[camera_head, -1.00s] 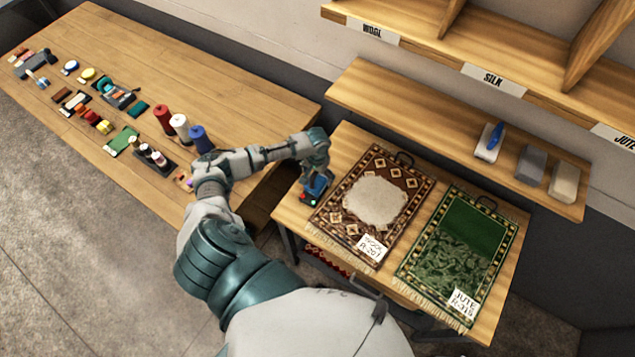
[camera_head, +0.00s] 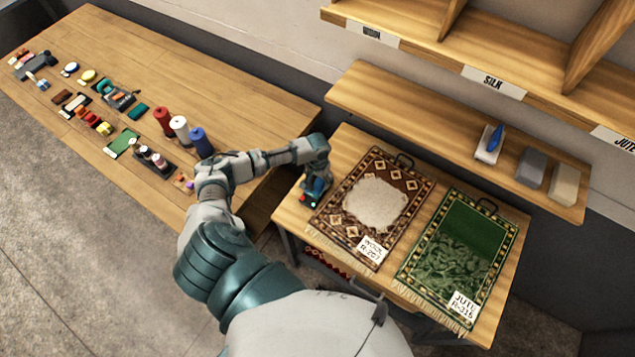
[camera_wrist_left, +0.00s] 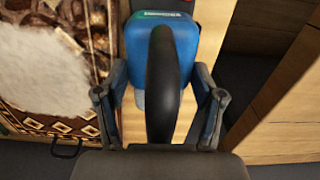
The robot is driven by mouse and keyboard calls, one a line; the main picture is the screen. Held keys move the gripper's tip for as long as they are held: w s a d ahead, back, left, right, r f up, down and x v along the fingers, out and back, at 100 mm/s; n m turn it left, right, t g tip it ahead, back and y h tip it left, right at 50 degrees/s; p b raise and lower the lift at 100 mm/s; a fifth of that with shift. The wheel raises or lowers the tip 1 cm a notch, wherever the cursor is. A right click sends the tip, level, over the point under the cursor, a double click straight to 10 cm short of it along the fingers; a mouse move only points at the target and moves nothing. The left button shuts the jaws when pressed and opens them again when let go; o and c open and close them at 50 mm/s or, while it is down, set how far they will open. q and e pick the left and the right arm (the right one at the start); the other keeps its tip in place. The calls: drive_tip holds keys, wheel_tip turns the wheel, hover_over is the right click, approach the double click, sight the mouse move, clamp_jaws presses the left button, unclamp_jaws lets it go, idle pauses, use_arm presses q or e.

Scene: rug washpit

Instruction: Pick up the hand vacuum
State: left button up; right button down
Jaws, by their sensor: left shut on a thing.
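The hand vacuum (camera_wrist_left: 186,47) has a blue body and a black curved handle (camera_wrist_left: 162,85) in the left wrist view. In the head view the hand vacuum (camera_head: 318,186) is a small blue shape at the left edge of the small table, mostly hidden by my gripper. My left gripper (camera_head: 315,180) is over it, shut on it. In the left wrist view the fingers of my left gripper (camera_wrist_left: 160,110) stand on both sides of the handle. I cannot tell whether the vacuum still touches the table. My right gripper is not in view.
A brown patterned rug (camera_head: 410,190) and a green rug (camera_head: 462,240) with tags lie on the small table (camera_head: 350,137). A long table (camera_head: 240,95) at left holds spools and small items. A shelf (camera_head: 400,95) behind holds blocks and a brush.

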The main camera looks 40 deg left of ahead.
use_arm(q)
drive_tip(key=shift+r, duration=0.1)
drive_tip(key=shift+w+r, duration=0.15)
drive_tip(key=shift+r, duration=1.4)
drive_tip(key=s+d+r+b, duration=0.1)
drive_tip(key=s+d+r, duration=0.1)
drive_tip(key=s+d, duration=0.9)
drive_tip(key=shift+m, duration=0.8)
drive_tip(key=w+d+r+b, duration=0.1)
drive_tip(key=w+d+r, duration=0.1)
drive_tip(key=w+r, duration=0.2)
drive_tip(key=w+d+r+b, duration=0.2)
drive_tip(key=w+r, duration=0.2)
drive_tip(key=w+d+r+b, duration=0.2)
drive_tip(key=w+r, duration=0.2)
drive_tip(key=w, duration=0.1)
drive_tip(key=shift+d+r, duration=0.4)
drive_tip(key=shift+a, duration=0.1)
